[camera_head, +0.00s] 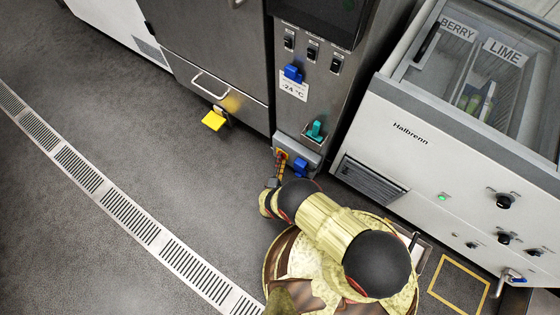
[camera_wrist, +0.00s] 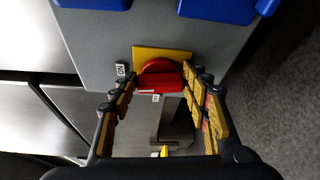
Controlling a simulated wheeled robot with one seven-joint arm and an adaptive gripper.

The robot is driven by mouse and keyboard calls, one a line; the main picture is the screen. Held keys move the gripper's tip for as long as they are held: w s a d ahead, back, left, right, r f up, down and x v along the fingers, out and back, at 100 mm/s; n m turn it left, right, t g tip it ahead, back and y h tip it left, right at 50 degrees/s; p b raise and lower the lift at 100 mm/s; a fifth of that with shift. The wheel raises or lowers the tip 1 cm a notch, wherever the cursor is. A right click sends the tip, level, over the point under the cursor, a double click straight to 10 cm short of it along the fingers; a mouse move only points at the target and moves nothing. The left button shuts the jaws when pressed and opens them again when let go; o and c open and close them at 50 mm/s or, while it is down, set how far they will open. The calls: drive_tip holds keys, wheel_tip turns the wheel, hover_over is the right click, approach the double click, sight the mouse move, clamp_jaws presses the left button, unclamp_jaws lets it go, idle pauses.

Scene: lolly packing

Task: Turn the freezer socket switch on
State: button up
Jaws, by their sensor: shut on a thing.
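A red rotary switch (camera_wrist: 160,80) sits on a yellow plate (camera_wrist: 178,54) on the grey cabinet face in the wrist view. A small "ON" label (camera_wrist: 122,70) is to its left, and another small label is below the knob, partly hidden. My gripper (camera_wrist: 163,84) has a finger on each side of the red switch and is shut on it. I cannot read any freezer label on this switch.
A blue handle (camera_head: 300,168) is just right of the gripper, with a teal handle (camera_head: 316,130) above. Another blue handle (camera_head: 292,73) is higher, below several black switches (camera_head: 312,52). A yellow pedal (camera_head: 214,120) juts out left. A white freezer (camera_head: 412,160) stands right.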

drive_tip(key=shift+d+m, duration=0.1)
drive_tip(key=shift+m, duration=0.2)
drive_tip(key=o, duration=1.1)
drive_tip(key=shift+o, duration=0.3)
drive_tip(key=v, duration=1.2)
drive_tip(key=shift+f, duration=0.2)
drive_tip(key=shift+s, duration=0.15)
